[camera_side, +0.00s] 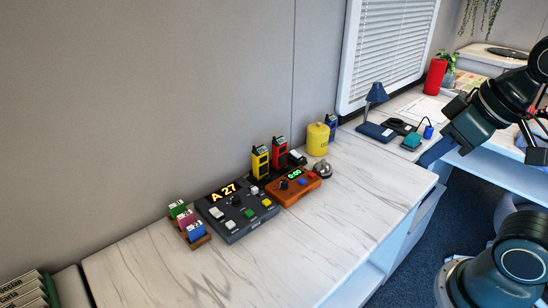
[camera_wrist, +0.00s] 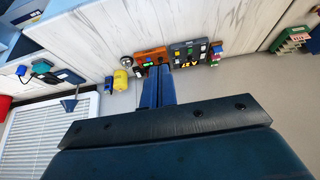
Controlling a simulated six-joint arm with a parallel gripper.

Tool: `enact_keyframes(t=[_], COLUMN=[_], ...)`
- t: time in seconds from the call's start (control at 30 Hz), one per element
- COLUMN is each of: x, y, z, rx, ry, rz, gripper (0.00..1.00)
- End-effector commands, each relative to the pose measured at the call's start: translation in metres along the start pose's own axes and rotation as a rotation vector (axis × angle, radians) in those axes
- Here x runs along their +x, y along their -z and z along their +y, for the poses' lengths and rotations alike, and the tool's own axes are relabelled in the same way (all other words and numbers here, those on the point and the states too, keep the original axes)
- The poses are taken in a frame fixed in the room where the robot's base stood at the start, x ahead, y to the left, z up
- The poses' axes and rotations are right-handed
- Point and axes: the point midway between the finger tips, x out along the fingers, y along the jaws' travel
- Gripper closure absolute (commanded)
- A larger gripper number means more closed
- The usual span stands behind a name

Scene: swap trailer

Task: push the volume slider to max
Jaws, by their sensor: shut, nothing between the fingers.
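No volume slider can be made out for certain at this size. A dark grey control box (camera_side: 232,236) with an amber "A 27" display, a knob and several coloured buttons sits on the counter by the wall. It also shows in the wrist view (camera_wrist: 187,47), just beyond my fingers. An orange box (camera_side: 308,187) with a green "0:00" display, a dark knob and buttons stands to its right, and also shows in the wrist view (camera_wrist: 152,55). My gripper (camera_wrist: 161,67) is shut and empty, its two blue fingers side by side. It is raised, well apart from both boxes.
Yellow and red handheld radios (camera_side: 279,154) stand in a charger behind the boxes. A silver bell (camera_side: 321,170) and yellow canister (camera_side: 318,139) stand to the right. Coloured blocks in a wooden holder (camera_side: 199,241) are at left. The front marble counter (camera_side: 340,235) is clear.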

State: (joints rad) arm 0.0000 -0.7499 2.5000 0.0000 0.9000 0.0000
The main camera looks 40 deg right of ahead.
Motion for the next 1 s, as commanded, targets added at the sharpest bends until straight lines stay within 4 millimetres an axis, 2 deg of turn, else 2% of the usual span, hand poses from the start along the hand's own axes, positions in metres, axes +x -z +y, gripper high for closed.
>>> enact_keyframes(t=[0.37, 0.53, 0.57, 0.77, 1.0], x=[0.000, 0.000, -0.001, -0.001, 0.003], y=[0.000, 0.003, 0.005, 0.026, 0.073], z=[0.000, 0.000, 0.000, -0.001, -0.003], rx=[0.000, -0.009, -0.013, -0.080, -0.231], ry=[0.000, 0.000, 0.000, 0.003, 0.014], rz=[0.000, -0.002, -0.004, -0.027, -0.075], gripper=[0.98, 0.65, 0.64, 0.64, 0.64])
